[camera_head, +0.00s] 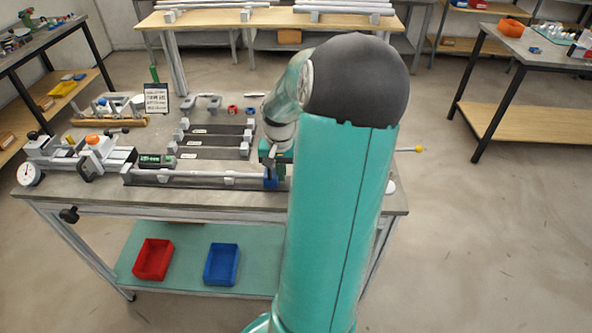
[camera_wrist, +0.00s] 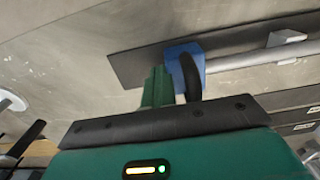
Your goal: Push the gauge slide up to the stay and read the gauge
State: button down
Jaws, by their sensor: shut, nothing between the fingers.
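A small blue block, seemingly the gauge slide (camera_head: 271,181), sits at the right end of a long dark rail (camera_head: 165,182). It also shows in the wrist view (camera_wrist: 182,68), with a black curved handle on it. A grey rod, seemingly the stay (camera_head: 205,175), lies along the rail; in the wrist view the rod (camera_wrist: 240,62) reaches the blue block, with no clear gap visible. My gripper (camera_wrist: 158,88) is shut and empty, its green fingers beside the black handle; contact cannot be told. A small green-lit display box (camera_head: 155,160), perhaps the gauge readout, stands behind the rail; its figures are unreadable.
A vise-like fixture with a round dial (camera_head: 29,173) stands at the bench's left. Dark plates with grey blocks (camera_head: 214,140) lie behind the rail. Red (camera_head: 153,259) and blue (camera_head: 221,264) bins sit on the lower shelf.

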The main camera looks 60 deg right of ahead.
jog(key=shift+s+d+r, duration=0.25)
jog(key=shift+s+r, duration=0.2)
jog(key=shift+r, duration=0.4)
jog(key=shift+s+d+r, duration=0.2)
jog(key=shift+s+r, duration=0.25)
jog(key=shift+r, duration=0.35)
jog(key=shift+s+d+r, duration=0.25)
jog(key=shift+s+r, duration=0.2)
jog(key=shift+r, duration=0.4)
